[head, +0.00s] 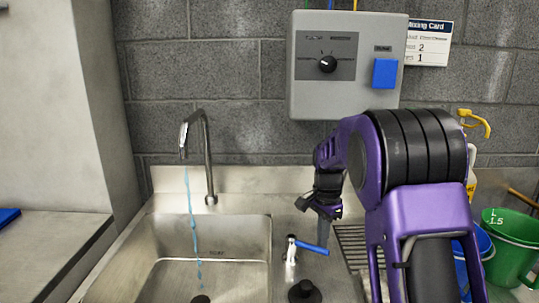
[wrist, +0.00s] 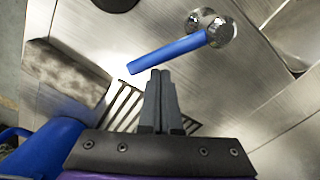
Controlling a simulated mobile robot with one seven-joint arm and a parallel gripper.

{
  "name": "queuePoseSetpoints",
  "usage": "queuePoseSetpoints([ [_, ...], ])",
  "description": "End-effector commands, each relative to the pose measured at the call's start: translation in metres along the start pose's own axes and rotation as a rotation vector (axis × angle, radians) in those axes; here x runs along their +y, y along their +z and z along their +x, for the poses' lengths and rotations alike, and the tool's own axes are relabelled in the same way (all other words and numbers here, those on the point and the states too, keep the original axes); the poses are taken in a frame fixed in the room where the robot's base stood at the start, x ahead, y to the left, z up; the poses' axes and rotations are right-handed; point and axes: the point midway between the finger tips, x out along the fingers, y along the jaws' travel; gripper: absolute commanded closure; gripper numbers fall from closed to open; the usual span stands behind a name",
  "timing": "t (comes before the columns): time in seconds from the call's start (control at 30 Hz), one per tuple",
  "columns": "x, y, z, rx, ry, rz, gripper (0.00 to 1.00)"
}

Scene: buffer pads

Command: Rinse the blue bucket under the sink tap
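The blue bucket (head: 478,262) stands at the right, largely hidden behind my arm; a blue part of it also shows at the lower left of the wrist view (wrist: 50,148). The metal tap (head: 208,155) arches over the sink basin (head: 235,235), and a thin blue stream of water (head: 192,215) falls from it. A tap lever with a blue handle (head: 314,248) stands right of the basin; the handle also shows in the wrist view (wrist: 165,53). My gripper (head: 323,240) is beside this handle, its fingers together and empty in the wrist view (wrist: 160,75). Whether they touch it is unclear.
A green bucket (head: 510,245) stands at the far right, near a yellow-topped spray bottle (head: 473,122). A slatted drain grate (head: 352,240) lies right of the lever. A black round knob or stopper (head: 304,292) is in front. A grey control box (head: 347,88) hangs on the wall.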

Motion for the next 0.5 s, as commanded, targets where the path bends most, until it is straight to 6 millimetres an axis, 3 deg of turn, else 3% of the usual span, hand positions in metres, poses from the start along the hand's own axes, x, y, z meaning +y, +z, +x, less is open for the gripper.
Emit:
queuePoseSetpoints([
  [0.3,0.005,0.004,0.0,0.0,0.0,0.0,1.0],
  [0.5,0.016,0.021,0.001,-0.001,0.001,-0.002,1.0],
])
